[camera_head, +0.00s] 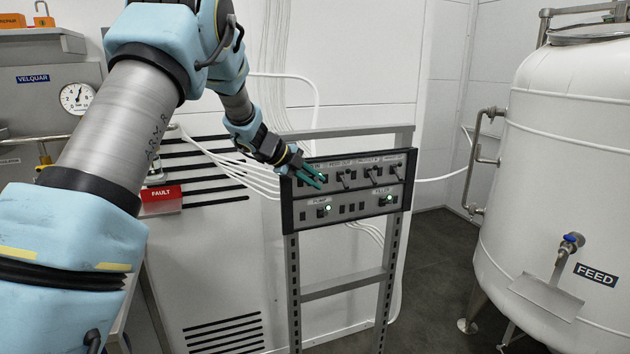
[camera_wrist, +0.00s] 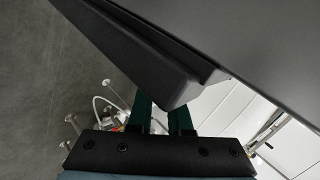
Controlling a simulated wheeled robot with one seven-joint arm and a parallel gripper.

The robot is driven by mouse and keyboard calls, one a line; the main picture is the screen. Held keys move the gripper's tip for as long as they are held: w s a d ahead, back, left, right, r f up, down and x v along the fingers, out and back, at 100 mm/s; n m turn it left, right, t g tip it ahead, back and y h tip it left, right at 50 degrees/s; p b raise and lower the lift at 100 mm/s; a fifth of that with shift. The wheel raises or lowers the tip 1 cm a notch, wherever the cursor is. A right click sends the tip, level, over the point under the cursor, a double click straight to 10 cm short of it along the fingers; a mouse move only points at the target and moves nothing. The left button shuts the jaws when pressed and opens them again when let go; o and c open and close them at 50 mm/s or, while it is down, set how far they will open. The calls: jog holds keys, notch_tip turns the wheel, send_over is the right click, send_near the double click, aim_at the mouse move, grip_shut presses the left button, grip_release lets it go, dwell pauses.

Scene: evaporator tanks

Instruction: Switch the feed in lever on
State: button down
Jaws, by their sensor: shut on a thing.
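A control panel (camera_head: 350,212) with a black frame and grey face stands on a metal stand. Its upper row has several levers, and the one at the left end, the feed in lever, is hidden by my gripper. My gripper (camera_head: 319,179), with green fingers, is at this left end of the upper row and shut on the feed in lever. I cannot see whether the lever is up or down. In the wrist view, the green fingers (camera_wrist: 160,112) reach behind the dark panel edge (camera_wrist: 165,70), which hides their tips.
Other levers (camera_head: 374,176) sit close to the right of my gripper. A white tank (camera_head: 570,140) with a FEED label stands at the right. A red FAULT sign (camera_head: 160,196) is at the left. Dark floor is clear between stand and tank.

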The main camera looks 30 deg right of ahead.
dwell(0.3)
jog(key=c, duration=0.8)
grip_release()
jog(key=shift+c, duration=0.2)
jog(key=b+v, duration=0.3)
jog(key=v, duration=0.7)
jog(key=shift+a+r+b, duration=0.25)
jog(key=shift+a+b, duration=0.05)
